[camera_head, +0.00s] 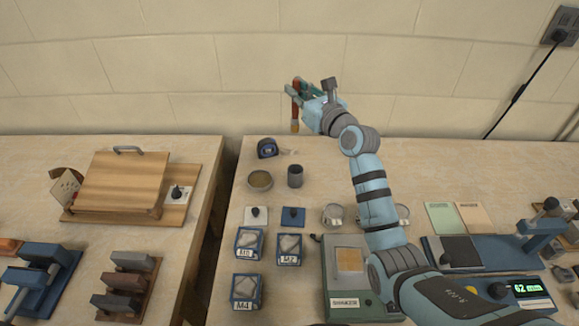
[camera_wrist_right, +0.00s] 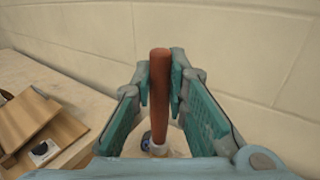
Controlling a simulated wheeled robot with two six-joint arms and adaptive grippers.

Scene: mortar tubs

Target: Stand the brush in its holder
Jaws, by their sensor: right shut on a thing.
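The brush (camera_head: 295,112) has a reddish-brown handle and a paler tip. My right gripper (camera_head: 298,90) is shut on its handle and holds it roughly upright, tip down, above the back of the table. In the right wrist view the brush handle (camera_wrist_right: 160,90) stands between the two green-lined fingers of my right gripper (camera_wrist_right: 161,75). A dark grey open cylinder (camera_head: 295,177), which looks like the holder, stands on the table below the brush in the head view, apart from it. My left gripper is not in view.
A tape measure (camera_head: 267,148) and a round tub (camera_head: 260,180) stand left of the grey cylinder. Several labelled blue-framed moulds (camera_head: 248,243) are nearer the front. A scale (camera_head: 347,300) stands to their right. A gap separates the left table with a wooden box (camera_head: 123,180).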

